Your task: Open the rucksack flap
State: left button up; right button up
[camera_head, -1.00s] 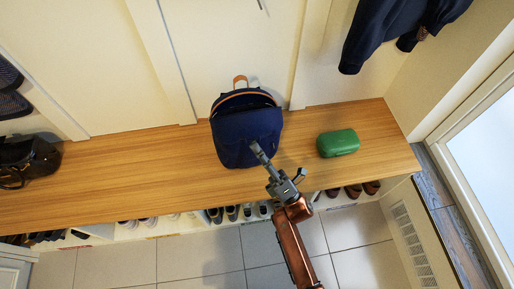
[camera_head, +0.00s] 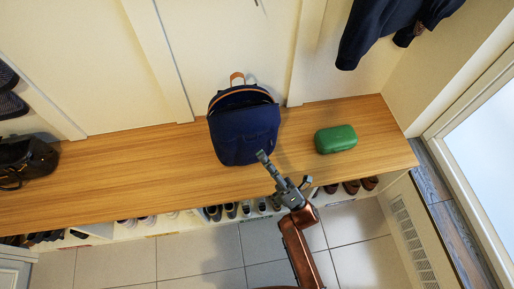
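The navy blue rucksack (camera_head: 243,135) stands on the wooden bench, leaning toward the wall. It has an orange-trimmed top edge and an orange loop at its top. A dark band lies under the trim; I cannot tell whether the flap is open there. My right gripper (camera_head: 284,169) is in front of the rucksack's lower right side, with its two fingers spread and nothing between them. One fingertip is close to the rucksack's lower edge; I cannot tell whether it touches. My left gripper is not in view.
A green case (camera_head: 336,139) lies on the bench (camera_head: 110,165) to the right. A black bag (camera_head: 27,162) is at the far left. Shoes fill the cubbies below the bench's front edge. A dark jacket (camera_head: 385,30) hangs at upper right.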

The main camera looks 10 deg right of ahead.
jog(key=v, duration=0.7)
